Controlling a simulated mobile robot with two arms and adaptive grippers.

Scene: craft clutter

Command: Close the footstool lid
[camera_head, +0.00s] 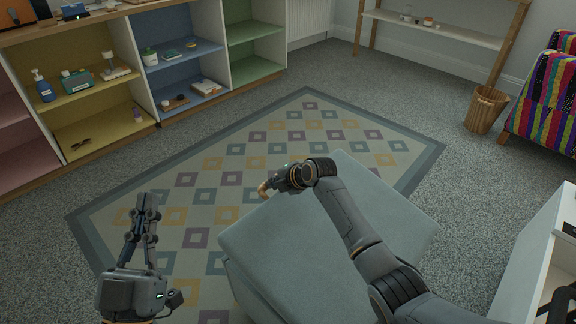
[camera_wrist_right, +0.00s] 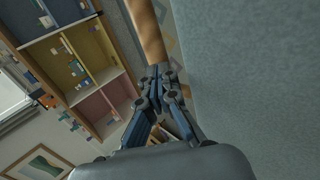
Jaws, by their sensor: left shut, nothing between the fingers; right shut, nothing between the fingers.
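The footstool (camera_head: 300,235) is a grey-blue fabric box on the rug in the head view. Its broad top faces up, and my right arm crosses above it. I cannot tell whether a gap remains under the lid. In the right wrist view the grey fabric (camera_wrist_right: 255,70) fills the right side. My right gripper (camera_head: 276,184) is shut and empty over the far left edge of the footstool; its fingers also show in the wrist view (camera_wrist_right: 156,78). A tan, wood-like piece (camera_wrist_right: 147,30) shows beyond the fingertips. My left gripper (camera_head: 146,205) is shut and empty, left of the footstool.
A patterned rug (camera_head: 300,98) lies under the footstool. A low shelf unit with coloured compartments (camera_head: 137,62) stands at the back left. A wicker basket (camera_head: 485,110) and a striped covered seat (camera_head: 545,95) are at the right. White furniture (camera_head: 530,265) stands at the lower right.

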